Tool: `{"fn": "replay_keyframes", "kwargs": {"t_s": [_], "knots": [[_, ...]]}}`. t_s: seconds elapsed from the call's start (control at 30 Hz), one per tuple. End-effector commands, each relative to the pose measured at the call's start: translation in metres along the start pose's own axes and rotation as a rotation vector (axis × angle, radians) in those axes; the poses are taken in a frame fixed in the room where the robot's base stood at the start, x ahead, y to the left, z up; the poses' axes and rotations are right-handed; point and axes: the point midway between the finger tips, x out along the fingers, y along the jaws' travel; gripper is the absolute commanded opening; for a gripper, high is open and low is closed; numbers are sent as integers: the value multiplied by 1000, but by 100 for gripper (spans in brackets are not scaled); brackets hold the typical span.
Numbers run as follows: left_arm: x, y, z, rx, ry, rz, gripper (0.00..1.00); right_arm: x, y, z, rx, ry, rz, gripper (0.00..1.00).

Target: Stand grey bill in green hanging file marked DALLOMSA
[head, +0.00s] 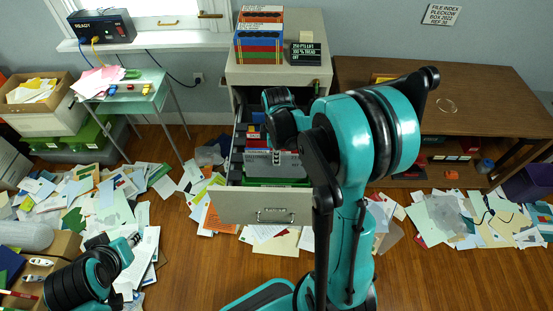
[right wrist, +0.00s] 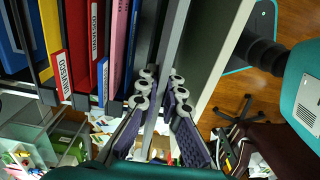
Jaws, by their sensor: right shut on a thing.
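A grey sheet that looks like the grey bill (head: 284,164) stands upright over the front part of the open drawer in the head view. My right gripper (right wrist: 162,78) is shut on it; in the right wrist view the bill shows nearly edge-on between the fingers. A green hanging file (head: 275,182) shows just below the bill, near the drawer front. I cannot tell whether the bill's lower edge is inside it.
Red (right wrist: 82,45), blue, yellow and pink files hang behind in the drawer. The drawer front (head: 262,206) stands close to the bill. A brown bench (head: 450,100) is at right; a small green table (head: 128,92) is at left. Papers litter the floor.

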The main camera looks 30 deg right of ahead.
Motion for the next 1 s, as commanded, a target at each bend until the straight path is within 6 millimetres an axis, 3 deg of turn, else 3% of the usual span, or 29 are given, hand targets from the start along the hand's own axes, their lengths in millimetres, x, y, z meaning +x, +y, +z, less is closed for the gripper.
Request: {"fn": "replay_keyframes", "kwargs": {"t_s": [0.57,1.0], "knots": [[6,0,4,0,0,0,30,3,0,0,0,0,0,0],[29,0,21,0,0,0,30,37,0,0,0,0,0,0]]}}
